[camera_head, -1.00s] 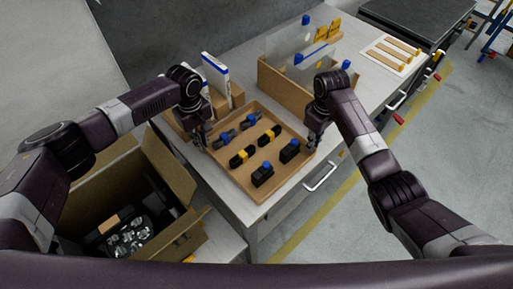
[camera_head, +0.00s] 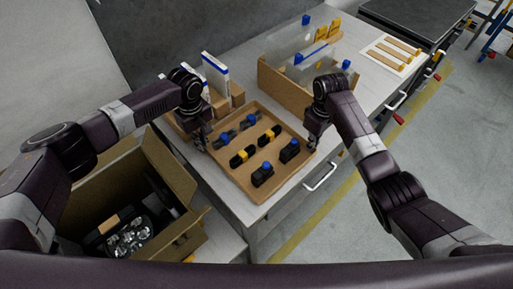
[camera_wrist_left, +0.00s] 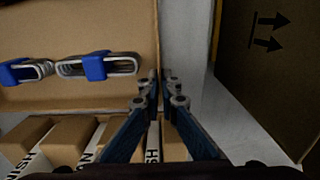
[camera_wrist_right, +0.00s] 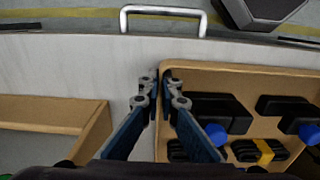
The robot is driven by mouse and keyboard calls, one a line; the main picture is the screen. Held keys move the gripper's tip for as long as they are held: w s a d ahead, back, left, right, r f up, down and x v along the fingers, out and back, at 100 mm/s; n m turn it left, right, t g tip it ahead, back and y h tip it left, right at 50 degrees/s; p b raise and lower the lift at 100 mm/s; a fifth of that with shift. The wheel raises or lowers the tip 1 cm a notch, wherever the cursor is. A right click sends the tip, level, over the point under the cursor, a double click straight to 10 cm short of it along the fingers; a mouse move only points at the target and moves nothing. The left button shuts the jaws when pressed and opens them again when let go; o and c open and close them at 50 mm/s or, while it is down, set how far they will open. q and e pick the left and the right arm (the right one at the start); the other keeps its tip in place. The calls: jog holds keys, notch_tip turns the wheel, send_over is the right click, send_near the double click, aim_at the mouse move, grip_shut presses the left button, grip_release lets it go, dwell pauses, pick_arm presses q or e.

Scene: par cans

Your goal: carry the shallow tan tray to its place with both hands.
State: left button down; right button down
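The shallow tan tray (camera_head: 240,178) lies on the grey bench and holds several black clamp-like items with blue or yellow parts. My left gripper (camera_head: 202,143) is at its left wall. In the left wrist view, the left fingers (camera_wrist_left: 160,77) sit close together on either side of the wall of the tray (camera_wrist_left: 90,22). My right gripper (camera_head: 311,146) is at the opposite wall. In the right wrist view, the right fingers (camera_wrist_right: 161,75) straddle the wall of the tray (camera_wrist_right: 240,73) the same way. The tray looks level; any gap beneath it cannot be made out.
White-and-blue binders (camera_head: 216,74) and small cartons stand behind my left gripper. A tan bin (camera_head: 284,86) with clear panels stands behind the tray. A board with tan strips (camera_head: 394,56) lies farther right. An open cardboard box (camera_head: 166,166) with lamps is lower left.

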pick_arm(q)
jog(key=shift+w+r, duration=0.15)
jog(key=shift+r, duration=0.05)
pick_arm(e)
jog(key=shift+w+r, duration=0.15)
jog(key=shift+r, duration=0.05)
